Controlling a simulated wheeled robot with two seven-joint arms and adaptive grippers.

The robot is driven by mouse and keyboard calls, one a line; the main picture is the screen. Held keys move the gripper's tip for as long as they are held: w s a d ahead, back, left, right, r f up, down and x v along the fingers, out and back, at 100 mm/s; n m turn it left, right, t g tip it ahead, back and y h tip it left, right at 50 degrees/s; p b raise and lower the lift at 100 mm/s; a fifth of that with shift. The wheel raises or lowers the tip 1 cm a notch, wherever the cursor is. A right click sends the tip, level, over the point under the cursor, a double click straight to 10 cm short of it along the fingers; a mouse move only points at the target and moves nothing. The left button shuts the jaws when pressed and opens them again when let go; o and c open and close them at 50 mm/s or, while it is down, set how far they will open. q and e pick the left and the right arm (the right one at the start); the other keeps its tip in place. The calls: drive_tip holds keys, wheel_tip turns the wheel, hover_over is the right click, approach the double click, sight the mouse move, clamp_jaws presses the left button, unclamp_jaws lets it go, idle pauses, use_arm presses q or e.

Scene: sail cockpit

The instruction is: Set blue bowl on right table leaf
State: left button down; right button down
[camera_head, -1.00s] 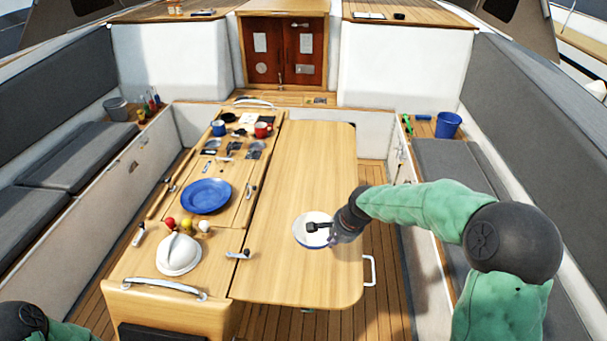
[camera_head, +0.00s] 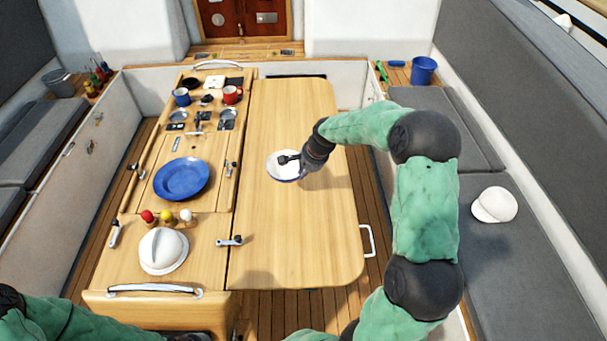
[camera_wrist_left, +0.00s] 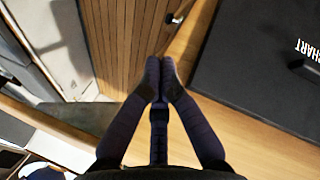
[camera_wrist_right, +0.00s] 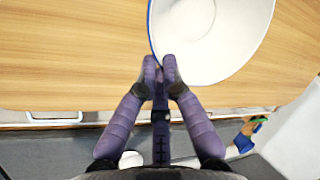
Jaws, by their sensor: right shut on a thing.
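The blue bowl (camera_head: 276,166), white inside with a blue rim, is over the right table leaf (camera_head: 290,230), left of the leaf's middle in the head view. My right gripper (camera_head: 291,161) is shut on its near right rim. In the right wrist view the fingertips (camera_wrist_right: 161,70) pinch the rim of the bowl (camera_wrist_right: 215,35). I cannot tell whether the bowl's base touches the wood. My left gripper (camera_wrist_left: 161,72) is shut and empty, with floor slats and a dark panel beyond it.
The left half of the table holds a blue plate (camera_head: 182,179), a white domed item (camera_head: 163,250), small coloured balls and mugs (camera_head: 231,95). A blue bucket (camera_head: 423,71) and white cap (camera_head: 494,205) are at right. The leaf's near half is clear.

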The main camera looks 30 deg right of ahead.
drive_tip(key=shift+w+d+f+p, duration=0.15)
drive_tip(key=shift+w+d+f, duration=0.55)
drive_tip(key=shift+f, duration=0.85)
drive_tip(key=shift+w+d+f+p, duration=0.2)
drive_tip(key=shift+w+d+f, duration=0.25)
drive_tip(key=shift+w+f, duration=0.8)
drive_tip(key=shift+w+d+f+p, duration=0.15)
drive_tip(key=shift+w+d+f, duration=0.4)
drive_tip(key=shift+f, duration=1.3)
drive_tip(key=shift+s, duration=0.15)
drive_tip(key=c, duration=1.4)
unclamp_jaws()
drive_tip(key=shift+f, duration=0.2)
drive_tip(key=shift+r, duration=0.1)
drive_tip(key=v, duration=1.2)
